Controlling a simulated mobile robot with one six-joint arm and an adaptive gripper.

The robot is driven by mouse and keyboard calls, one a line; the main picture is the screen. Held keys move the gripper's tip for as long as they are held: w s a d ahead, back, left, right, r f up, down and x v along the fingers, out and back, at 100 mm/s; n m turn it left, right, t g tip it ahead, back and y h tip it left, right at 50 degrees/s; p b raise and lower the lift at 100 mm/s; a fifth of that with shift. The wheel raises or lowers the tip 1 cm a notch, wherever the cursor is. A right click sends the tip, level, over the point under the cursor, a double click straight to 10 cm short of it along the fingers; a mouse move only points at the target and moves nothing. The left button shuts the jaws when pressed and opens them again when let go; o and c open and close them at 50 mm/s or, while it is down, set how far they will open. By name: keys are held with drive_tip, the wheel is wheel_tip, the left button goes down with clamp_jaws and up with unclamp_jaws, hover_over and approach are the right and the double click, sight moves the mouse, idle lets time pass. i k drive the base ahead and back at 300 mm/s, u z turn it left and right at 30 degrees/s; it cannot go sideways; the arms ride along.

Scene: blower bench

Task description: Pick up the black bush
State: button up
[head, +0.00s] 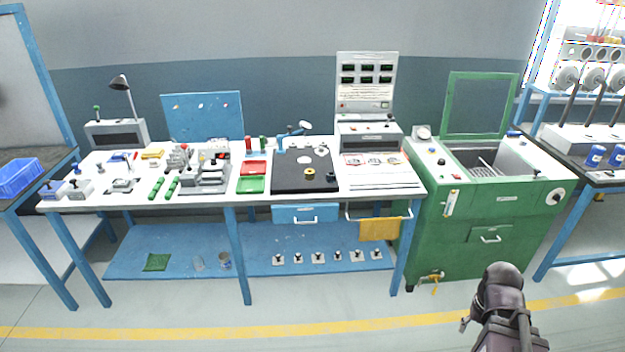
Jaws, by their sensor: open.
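A black work mat (290,182) lies on the bench, right of its middle. A small dark round piece (331,175) on the mat's right part may be the black bush; dark on dark and this small, I cannot be sure. A yellow ring (310,172) lies to its left, and pale metal parts (304,159) lie behind. My dark arm rises at the bottom right, in front of the green cabinet and well away from the mat. I cannot make out my gripper's fingers there.
Red (253,167) and green (250,185) trays sit left of the mat. A blue hand press (293,133) stands at its back edge. A panel unit (368,135) stands to the right. A blue drawer (304,214) hangs below. The floor in front is clear.

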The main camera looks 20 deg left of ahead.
sight(331, 176)
drive_tip(key=u, duration=0.9)
drive_tip(key=i, duration=1)
